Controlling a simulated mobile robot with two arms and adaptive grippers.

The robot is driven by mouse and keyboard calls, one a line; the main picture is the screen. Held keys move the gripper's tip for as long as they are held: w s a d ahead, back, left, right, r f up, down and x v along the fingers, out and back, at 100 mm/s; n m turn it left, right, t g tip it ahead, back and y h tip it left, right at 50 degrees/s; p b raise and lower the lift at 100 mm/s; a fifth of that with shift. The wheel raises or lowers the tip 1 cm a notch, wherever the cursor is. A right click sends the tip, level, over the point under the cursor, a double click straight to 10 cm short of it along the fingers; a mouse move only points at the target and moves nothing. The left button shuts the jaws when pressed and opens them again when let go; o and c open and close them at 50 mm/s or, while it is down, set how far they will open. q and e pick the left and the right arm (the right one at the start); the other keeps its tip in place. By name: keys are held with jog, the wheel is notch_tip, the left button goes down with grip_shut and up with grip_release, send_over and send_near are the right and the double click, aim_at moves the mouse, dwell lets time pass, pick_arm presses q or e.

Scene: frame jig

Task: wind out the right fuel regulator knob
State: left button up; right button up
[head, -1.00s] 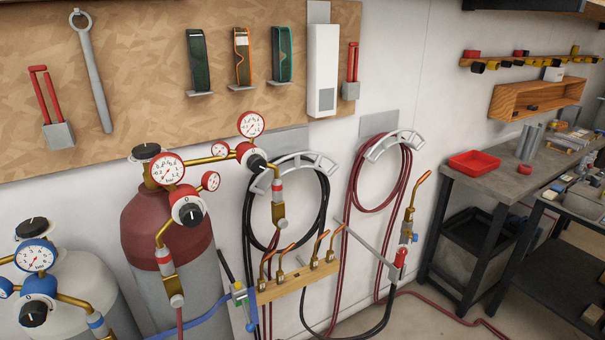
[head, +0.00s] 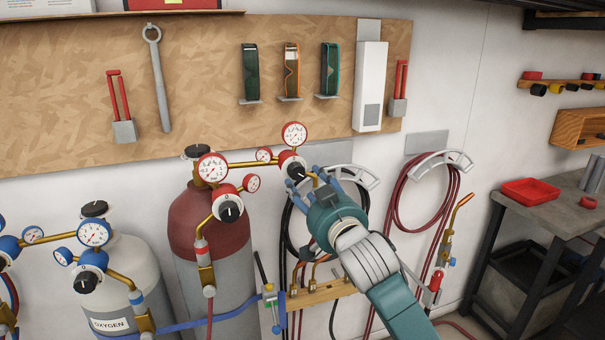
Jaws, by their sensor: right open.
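The right fuel regulator (head: 289,157) is a red-and-white body on a brass pipe to the right of the maroon cylinder, with a red-rimmed gauge above it. Its black knob (head: 296,170) faces out and down. My right gripper (head: 308,182) is open, its blue-grey fingers just below and right of the knob. I cannot tell whether a finger touches the knob. The gripper's teal body hides part of the hoses behind it. The left fuel regulator knob (head: 230,214) is black and sits on the maroon cylinder (head: 187,220). My left gripper is not in view.
A white oxygen cylinder (head: 128,262) with blue regulators stands at left. Hoses hang on a wall hook (head: 437,160) at right.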

aim_at(298, 174)
jog(key=p+x, duration=0.1)
jog(key=x, duration=0.5)
jog(key=shift+w, duration=0.2)
jog(key=c, duration=1.1)
